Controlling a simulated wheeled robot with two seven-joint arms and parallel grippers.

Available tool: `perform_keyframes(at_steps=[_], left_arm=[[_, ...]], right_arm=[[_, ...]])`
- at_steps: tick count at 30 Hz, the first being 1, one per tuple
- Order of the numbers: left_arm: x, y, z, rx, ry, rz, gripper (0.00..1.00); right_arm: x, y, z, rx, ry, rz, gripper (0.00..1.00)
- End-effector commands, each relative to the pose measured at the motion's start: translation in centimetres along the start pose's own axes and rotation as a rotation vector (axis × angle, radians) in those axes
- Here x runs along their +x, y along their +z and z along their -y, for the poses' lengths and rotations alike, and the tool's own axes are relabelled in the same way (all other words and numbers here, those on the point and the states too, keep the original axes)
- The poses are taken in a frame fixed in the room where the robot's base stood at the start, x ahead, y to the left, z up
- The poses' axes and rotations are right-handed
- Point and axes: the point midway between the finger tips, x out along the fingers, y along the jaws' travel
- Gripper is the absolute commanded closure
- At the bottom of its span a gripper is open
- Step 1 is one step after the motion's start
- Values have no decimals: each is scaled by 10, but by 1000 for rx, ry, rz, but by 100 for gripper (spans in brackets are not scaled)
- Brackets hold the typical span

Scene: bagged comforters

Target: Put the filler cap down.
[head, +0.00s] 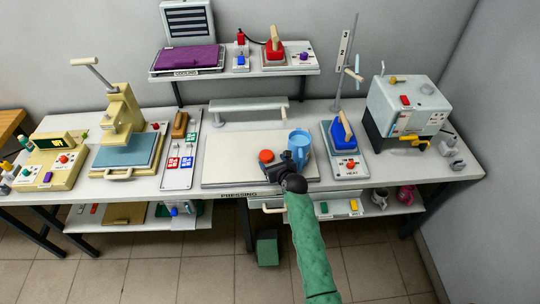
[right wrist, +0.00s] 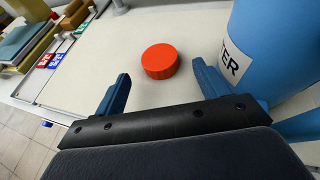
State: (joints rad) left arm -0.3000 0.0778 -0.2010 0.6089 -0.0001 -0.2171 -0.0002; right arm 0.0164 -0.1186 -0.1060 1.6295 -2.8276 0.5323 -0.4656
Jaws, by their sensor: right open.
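The filler cap, a round orange-red disc (head: 265,156), lies flat on the cream pressing board (head: 225,172). In the right wrist view the cap (right wrist: 161,62) sits just beyond the gap between my fingers, apart from both. My right gripper (head: 288,160) is open and empty, low over the board, to the right of the cap in the head view. The blue water jug (head: 300,143) stands at the board's right side, close to my right gripper; in the right wrist view the jug (right wrist: 275,45) is beside the right finger. My left gripper is not in view.
A blue iron (head: 341,129) stands on its base right of the board. A cream press (head: 125,125) and a switch panel (head: 180,150) stand to the left. A white boxy machine (head: 408,105) is at the right. The board's left part is clear.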

Motion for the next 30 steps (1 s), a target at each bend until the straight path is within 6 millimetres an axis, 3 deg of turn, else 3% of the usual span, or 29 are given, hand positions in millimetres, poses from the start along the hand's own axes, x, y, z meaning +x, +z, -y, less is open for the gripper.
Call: perform_keyframes(at_steps=[2, 12, 18, 30], left_arm=[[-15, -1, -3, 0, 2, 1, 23], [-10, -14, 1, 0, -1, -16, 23], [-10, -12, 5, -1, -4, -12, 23], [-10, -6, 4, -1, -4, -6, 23]], right_arm=[[-16, 4, 0, 0, 0, -1, 27], [-64, -1, 0, 0, 1, 0, 27], [-74, 0, 0, 0, 1, 0, 27], [-74, 0, 0, 0, 1, 0, 27]])
